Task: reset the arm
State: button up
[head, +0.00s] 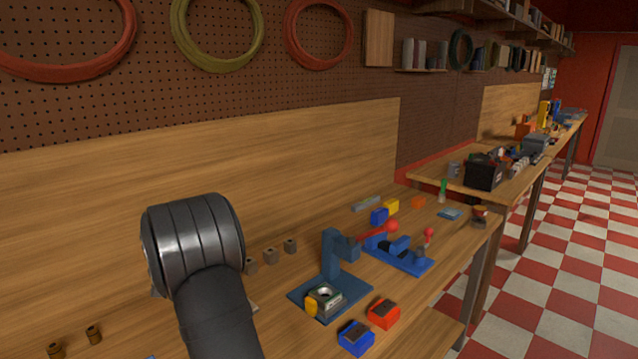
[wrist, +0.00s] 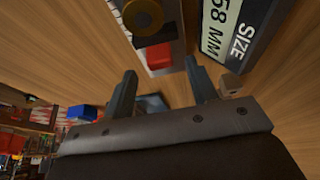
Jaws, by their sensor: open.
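My gripper (wrist: 160,88) shows in the wrist view with its two grey fingers apart and nothing between them. It hangs over the wooden bench. In the head view my dark arm fills the lower left and hides part of the bench; the gripper itself cannot be made out there. Ahead of the fingers in the wrist view are a plate with a brass-coloured round part (wrist: 145,18) and a red block (wrist: 158,56). A dark box with a "SIZE 58 MM" label (wrist: 228,28) lies beyond the right finger.
On the bench in the head view stand a blue press-like fixture (head: 332,262), a red block (head: 384,313), a blue block (head: 356,338) and a blue base with a red-knobbed lever (head: 400,254). Several small brown cylinders (head: 270,256) line the back. A pegboard wall (head: 150,95) rises behind.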

jog(key=x, duration=0.5)
jog(key=shift+f, duration=0.15)
jog(key=shift+s+a, duration=0.15)
